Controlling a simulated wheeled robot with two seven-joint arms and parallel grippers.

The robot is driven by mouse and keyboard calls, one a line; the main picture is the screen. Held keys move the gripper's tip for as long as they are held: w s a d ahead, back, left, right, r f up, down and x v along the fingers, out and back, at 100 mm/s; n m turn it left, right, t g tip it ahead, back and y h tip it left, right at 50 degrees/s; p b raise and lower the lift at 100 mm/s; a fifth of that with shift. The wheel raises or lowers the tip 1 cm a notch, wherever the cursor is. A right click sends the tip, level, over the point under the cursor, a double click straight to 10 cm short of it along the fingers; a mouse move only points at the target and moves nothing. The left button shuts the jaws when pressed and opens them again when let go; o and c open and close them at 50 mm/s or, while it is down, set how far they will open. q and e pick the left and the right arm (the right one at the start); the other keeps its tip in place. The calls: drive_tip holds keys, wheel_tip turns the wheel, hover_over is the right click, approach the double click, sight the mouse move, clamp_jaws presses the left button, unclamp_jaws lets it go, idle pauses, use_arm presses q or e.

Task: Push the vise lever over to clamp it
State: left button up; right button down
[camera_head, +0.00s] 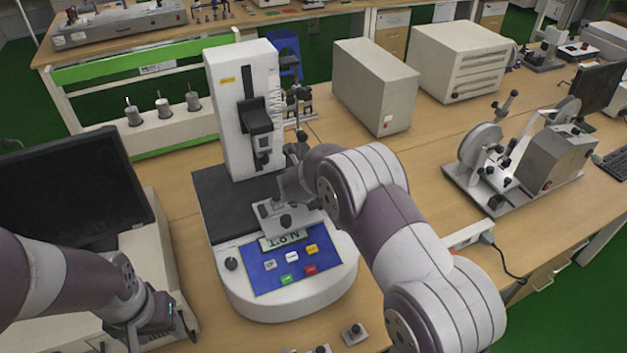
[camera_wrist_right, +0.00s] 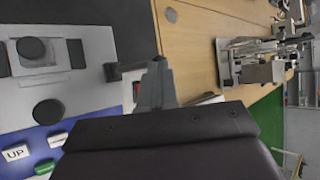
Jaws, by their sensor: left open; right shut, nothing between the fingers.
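The grey vise (camera_head: 268,212) sits on the front of the white test machine (camera_head: 285,303), just behind its display. A dark round knob shows on the vise, which also shows at the left of the right wrist view (camera_wrist_right: 45,78). My right arm reaches across, and its gripper (camera_wrist_right: 155,84) is shut and empty beside the vise. A small black piece (camera_wrist_right: 112,71), perhaps the lever, is close to the fingertips; I cannot tell whether they touch. The arm partly hides the vise in the head view. My left gripper (camera_head: 163,328) is open and empty at lower left, away from the vise.
The machine's white column (camera_head: 230,120) rises behind the vise, with a black clamp (camera_head: 257,116). A monitor (camera_head: 70,185) stands left. Beige boxes (camera_head: 370,90) stand behind, and a metal instrument (camera_head: 550,155) stands right. Small grey pieces (camera_head: 353,334) lie at the front edge.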

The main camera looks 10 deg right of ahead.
drive_tip(key=d, duration=0.1)
drive_tip(key=y, duration=0.1)
drive_tip(key=d+f+y+p, duration=0.1)
drive_tip(key=shift+w+d+f+m+g, duration=0.1)
drive_tip(key=shift+w+d+m+g, duration=0.2)
drive_tip(key=shift+m+g, duration=0.1)
drive_tip(key=shift+s+a+f, duration=0.2)
drive_tip(key=shift+a+f, duration=0.1)
drive_tip(key=shift+a, duration=0.45)
drive_tip(key=shift+r, duration=0.1)
